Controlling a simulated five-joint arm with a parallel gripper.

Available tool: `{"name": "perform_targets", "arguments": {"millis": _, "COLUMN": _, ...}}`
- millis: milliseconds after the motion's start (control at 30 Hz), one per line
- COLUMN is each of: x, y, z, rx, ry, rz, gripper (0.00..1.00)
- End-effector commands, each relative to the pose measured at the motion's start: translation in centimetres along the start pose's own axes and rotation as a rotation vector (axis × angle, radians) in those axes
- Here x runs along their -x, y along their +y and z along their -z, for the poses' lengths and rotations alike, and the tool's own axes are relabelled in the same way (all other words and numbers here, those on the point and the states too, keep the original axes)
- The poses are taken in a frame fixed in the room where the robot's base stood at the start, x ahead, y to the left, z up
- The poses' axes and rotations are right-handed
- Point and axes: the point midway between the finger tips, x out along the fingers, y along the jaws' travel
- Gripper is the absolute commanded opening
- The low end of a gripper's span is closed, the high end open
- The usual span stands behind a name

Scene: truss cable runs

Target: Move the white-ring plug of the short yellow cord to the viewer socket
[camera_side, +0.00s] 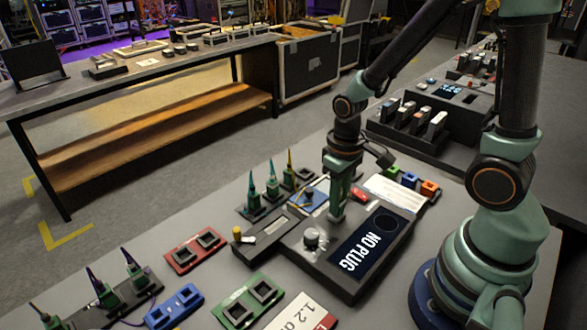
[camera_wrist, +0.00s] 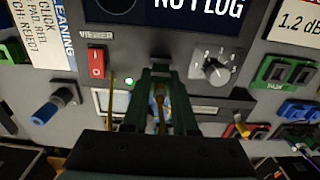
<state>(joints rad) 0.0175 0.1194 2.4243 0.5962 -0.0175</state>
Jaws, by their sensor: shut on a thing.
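In the wrist view my gripper (camera_wrist: 160,78) is shut on a slim plug, with the yellow cord (camera_wrist: 162,112) showing between its fingers. The plug's body and its white ring are mostly hidden. The viewer's screen (camera_side: 368,243) reads "NO PLUG". In the wrist view the fingertips are at the viewer panel (camera_wrist: 190,55), right of the red switch and the lit green light. The socket is hidden behind the fingers, and I cannot tell whether the plug touches it.
A black knob (camera_wrist: 217,70) stands right of my fingers and a red switch (camera_wrist: 96,63) left. Several green plugs with pointed boots (camera_side: 272,185) stand upright behind. Red (camera_side: 195,250), blue (camera_side: 174,306) and green (camera_side: 247,300) socket blocks lie to the left. Bare bench separates them.

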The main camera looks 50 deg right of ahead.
Motion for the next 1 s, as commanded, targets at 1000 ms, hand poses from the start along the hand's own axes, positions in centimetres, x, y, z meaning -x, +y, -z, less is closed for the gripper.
{"name": "perform_targets", "arguments": {"millis": 1000, "x": -0.75, "y": 0.00, "z": -0.02, "rx": 0.000, "ry": -0.001, "rz": 0.000, "gripper": 0.00}}
